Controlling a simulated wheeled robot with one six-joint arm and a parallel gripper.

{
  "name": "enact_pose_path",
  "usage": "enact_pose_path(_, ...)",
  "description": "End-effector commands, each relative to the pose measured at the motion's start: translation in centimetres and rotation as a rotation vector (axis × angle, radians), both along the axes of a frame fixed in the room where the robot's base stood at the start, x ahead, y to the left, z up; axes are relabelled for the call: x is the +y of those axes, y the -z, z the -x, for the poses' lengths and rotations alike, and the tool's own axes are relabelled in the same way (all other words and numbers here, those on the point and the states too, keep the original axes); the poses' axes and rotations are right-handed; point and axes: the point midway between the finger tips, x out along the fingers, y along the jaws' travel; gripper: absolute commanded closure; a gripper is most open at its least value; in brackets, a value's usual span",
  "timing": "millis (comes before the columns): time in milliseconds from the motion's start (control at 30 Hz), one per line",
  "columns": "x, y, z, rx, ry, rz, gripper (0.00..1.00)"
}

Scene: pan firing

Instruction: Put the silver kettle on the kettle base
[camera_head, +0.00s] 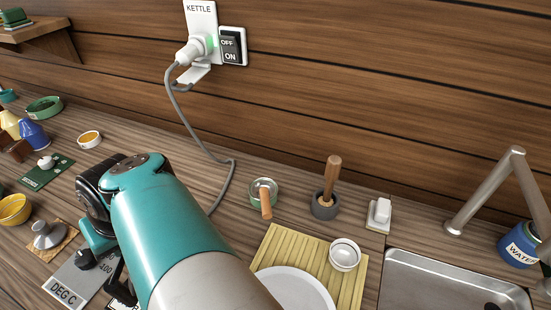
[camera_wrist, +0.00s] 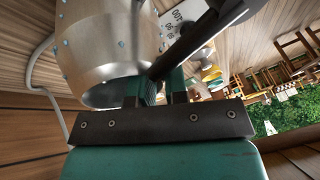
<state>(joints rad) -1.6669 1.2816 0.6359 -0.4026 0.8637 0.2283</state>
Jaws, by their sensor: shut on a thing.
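The silver kettle (camera_wrist: 108,40) shows large in the wrist view, its rounded metal body close to my gripper and tilted in that picture. Its black handle (camera_wrist: 205,35) runs diagonally across the upper middle. My gripper (camera_wrist: 162,88) is shut on the kettle's handle, though the contact itself is partly hidden. In the head view my teal arm covers the kettle's body. I cannot make out the kettle base in either view. A grey cord (camera_head: 193,130) runs from the wall plug down behind my arm, where its end is hidden.
A grey DEG C plate (camera_head: 75,278) lies left of my arm. A yellow slatted board (camera_head: 265,248) with a white plate (camera_head: 298,287) and bowl (camera_head: 345,254) lies right. A mortar (camera_head: 324,207) and sink (camera_head: 450,280) are beyond. The wall switch (camera_head: 231,46) is marked OFF/ON.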

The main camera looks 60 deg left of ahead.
Motion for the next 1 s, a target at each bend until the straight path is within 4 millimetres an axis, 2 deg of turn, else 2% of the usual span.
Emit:
enact_pose_path(67,0.1,0.3,0.1,0.000,0.000,-0.003,1.00)
enact_pose_path(333,0.1,3.7,0.0,0.001,0.000,-0.004,1.00)
enact_pose_path(667,0.1,4.2,0.0,0.000,0.000,-0.006,1.00)
enact_pose_path(700,0.0,4.2,0.0,-0.001,0.001,-0.001,0.77)
enact_pose_path(767,0.0,4.2,0.0,-0.001,0.001,-0.001,0.63)
enact_pose_path(800,0.0,4.2,-0.1,-0.001,0.001,-0.001,0.60)
enact_pose_path(1000,0.0,4.2,-0.1,-0.001,0.001,-0.001,0.60)
